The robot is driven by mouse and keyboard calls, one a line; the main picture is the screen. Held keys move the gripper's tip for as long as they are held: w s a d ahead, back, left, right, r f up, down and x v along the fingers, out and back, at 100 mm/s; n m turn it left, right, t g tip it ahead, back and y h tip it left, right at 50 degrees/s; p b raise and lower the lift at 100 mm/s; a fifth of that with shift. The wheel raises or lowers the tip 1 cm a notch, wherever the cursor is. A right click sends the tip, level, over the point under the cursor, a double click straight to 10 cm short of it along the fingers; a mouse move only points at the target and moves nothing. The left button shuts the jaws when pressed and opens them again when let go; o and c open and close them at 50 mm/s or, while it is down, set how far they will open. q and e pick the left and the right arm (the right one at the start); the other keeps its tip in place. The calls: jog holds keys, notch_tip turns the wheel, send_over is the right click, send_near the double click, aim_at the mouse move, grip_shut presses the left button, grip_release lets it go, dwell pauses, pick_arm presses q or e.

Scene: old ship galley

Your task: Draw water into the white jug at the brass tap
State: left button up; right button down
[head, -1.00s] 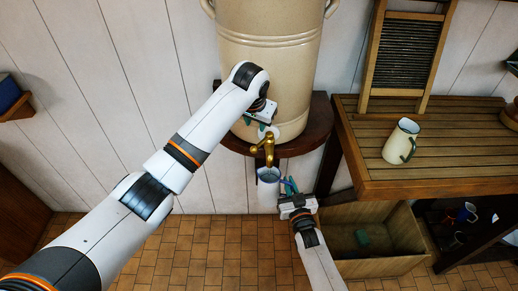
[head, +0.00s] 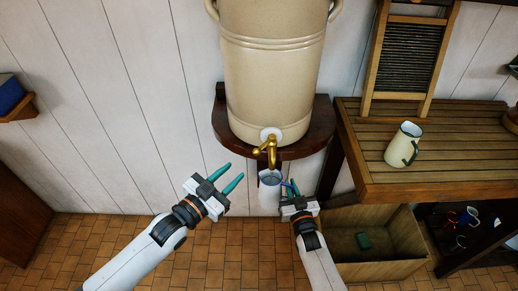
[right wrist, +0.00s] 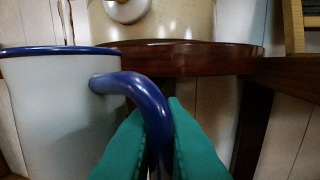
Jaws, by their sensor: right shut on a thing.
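The white jug (head: 269,196) with a blue rim stands upright beneath the brass tap (head: 271,152) of the big stoneware urn (head: 270,70). My right gripper (head: 291,187) is shut on its blue handle. In the right wrist view, the teal fingers (right wrist: 160,145) close around the handle (right wrist: 150,98), and the jug (right wrist: 50,115) fills the left side. A pale vertical streak shows above its mouth there; I cannot tell whether it is running water. The water level is hidden. My left gripper (head: 233,176) is open and empty, left of the jug and apart from it.
The urn stands on a dark wooden wall shelf (head: 226,127). A slatted wooden counter (head: 450,165) at the right holds a cream jug (head: 403,145) and a washboard (head: 408,55). Free room lies at the left.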

aim_at(259, 150)
pick_arm(q)
jog(key=x, duration=1.2)
grip_shut()
